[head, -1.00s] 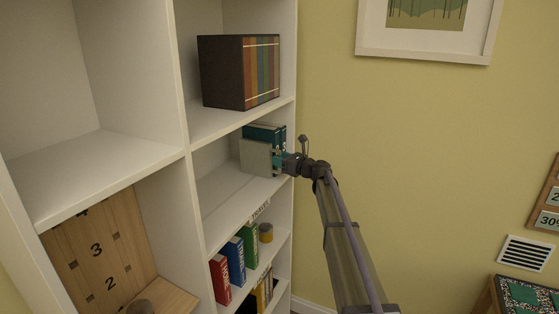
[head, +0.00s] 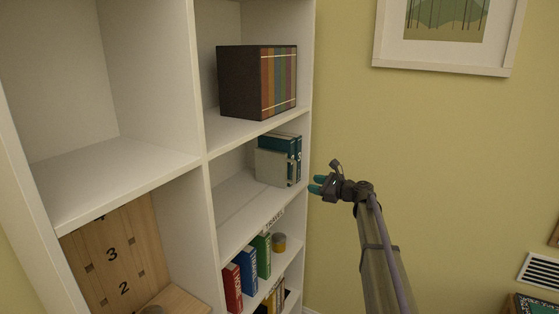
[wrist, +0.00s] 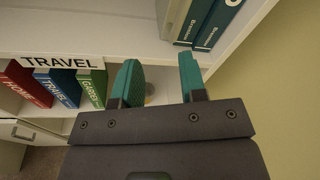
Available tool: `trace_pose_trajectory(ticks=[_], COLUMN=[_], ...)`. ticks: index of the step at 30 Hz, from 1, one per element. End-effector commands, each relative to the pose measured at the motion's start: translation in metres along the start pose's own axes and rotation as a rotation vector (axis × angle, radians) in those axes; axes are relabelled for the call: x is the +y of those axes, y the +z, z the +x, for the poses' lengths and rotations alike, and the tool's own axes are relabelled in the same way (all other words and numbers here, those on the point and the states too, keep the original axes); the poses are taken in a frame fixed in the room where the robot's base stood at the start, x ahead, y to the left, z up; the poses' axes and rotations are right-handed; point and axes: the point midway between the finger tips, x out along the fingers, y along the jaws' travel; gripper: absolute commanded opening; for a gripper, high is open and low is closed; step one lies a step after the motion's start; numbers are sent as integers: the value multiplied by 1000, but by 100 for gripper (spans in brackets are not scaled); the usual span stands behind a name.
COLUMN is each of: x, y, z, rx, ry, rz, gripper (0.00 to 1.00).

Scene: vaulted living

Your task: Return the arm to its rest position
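My gripper (head: 316,185) is just outside the right side of the white bookcase, in front of the yellow wall. In the wrist view its two teal fingers (wrist: 160,82) stand apart with nothing between them. My arm reaches up from the lower right in the head view. Teal books (head: 292,150) stand upright on the middle shelf beside a grey bookend (head: 272,167), to the left of my gripper and apart from it. The teal books also show at the top of the wrist view (wrist: 212,22).
The white bookcase (head: 204,150) fills the left side. A boxed book set (head: 257,82) stands above. Red, blue and green books (head: 248,264) and a small yellow-brown jar (head: 279,242) are below, under a TRAVEL label (wrist: 60,62). A framed picture (head: 445,68) hangs on the wall. Open space lies right of the bookcase.

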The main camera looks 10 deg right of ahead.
Motion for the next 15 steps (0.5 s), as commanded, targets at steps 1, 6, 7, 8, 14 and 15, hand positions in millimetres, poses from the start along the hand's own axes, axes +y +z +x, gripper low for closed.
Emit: trace_pose_trajectory(ticks=[1, 6, 7, 8, 14, 15], x=[39, 189, 216, 242, 370, 384], y=[-7, -35, -38, -41, -38, -35], z=[-15, -73, -88, -104, -215, -228], rx=[80, 289, 307, 320, 346, 363], ry=[91, 606, 716, 830, 1502, 1571], rz=[-205, -912, -1016, -1112, -1473, -1487], gripper=[39, 39, 39, 39, 39, 39])
